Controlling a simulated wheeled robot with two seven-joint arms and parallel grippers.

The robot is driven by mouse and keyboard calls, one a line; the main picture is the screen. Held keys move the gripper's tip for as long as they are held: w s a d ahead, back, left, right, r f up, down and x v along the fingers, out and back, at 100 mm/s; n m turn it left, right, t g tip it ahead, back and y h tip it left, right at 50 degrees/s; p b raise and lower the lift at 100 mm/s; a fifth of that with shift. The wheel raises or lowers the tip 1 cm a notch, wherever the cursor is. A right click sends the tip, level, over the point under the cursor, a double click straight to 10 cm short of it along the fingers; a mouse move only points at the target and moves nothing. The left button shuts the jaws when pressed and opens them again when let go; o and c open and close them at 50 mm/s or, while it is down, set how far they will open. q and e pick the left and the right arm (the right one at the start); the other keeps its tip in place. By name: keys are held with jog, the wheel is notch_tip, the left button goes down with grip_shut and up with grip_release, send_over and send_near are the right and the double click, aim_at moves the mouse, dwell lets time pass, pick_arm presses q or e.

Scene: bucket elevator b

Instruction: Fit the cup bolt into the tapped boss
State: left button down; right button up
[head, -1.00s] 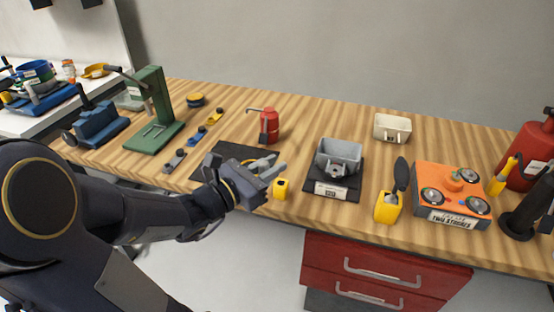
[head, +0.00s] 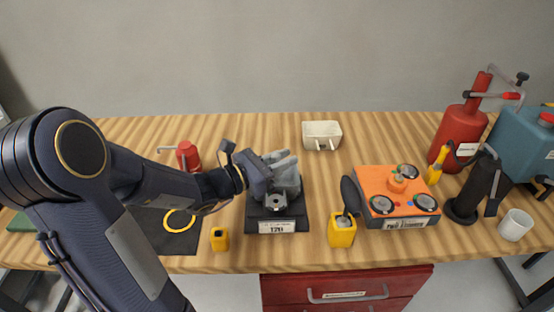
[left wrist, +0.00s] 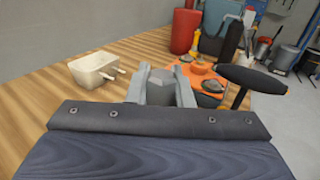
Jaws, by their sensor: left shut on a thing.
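My left gripper (head: 284,160) is over the grey bucket (head: 292,184), which sits on a black base (head: 278,226) with a white label. In the left wrist view the gripper (left wrist: 162,85) is shut on a grey hexagonal bolt head (left wrist: 161,91), the cup bolt. In the head view the bolt is hidden by the fingers and the bucket. A grey block with a dark round hole, apparently the tapped boss (head: 276,203), shows at the bucket's front. I cannot tell whether the bolt touches anything. My right gripper is not in view.
A yellow holder (head: 342,233) with a black-handled tool and an orange box (head: 398,197) with dials stand right of the base. A yellow block (head: 219,239) stands to its left. A white box (head: 321,135) is behind, with bare wood around it.

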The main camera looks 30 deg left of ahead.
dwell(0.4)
pick_arm(q)
jog(key=b, duration=0.6)
send_over(282, 198)
jog(key=shift+w+f, duration=0.1)
jog(key=shift+f, duration=2.75)
jog(key=shift+f+b, duration=1.65)
jog(key=shift+f, duration=0.15)
jog(key=c, duration=1.2)
grip_release()
jog(key=shift+v, duration=4)
jog(key=shift+w+f, duration=0.1)
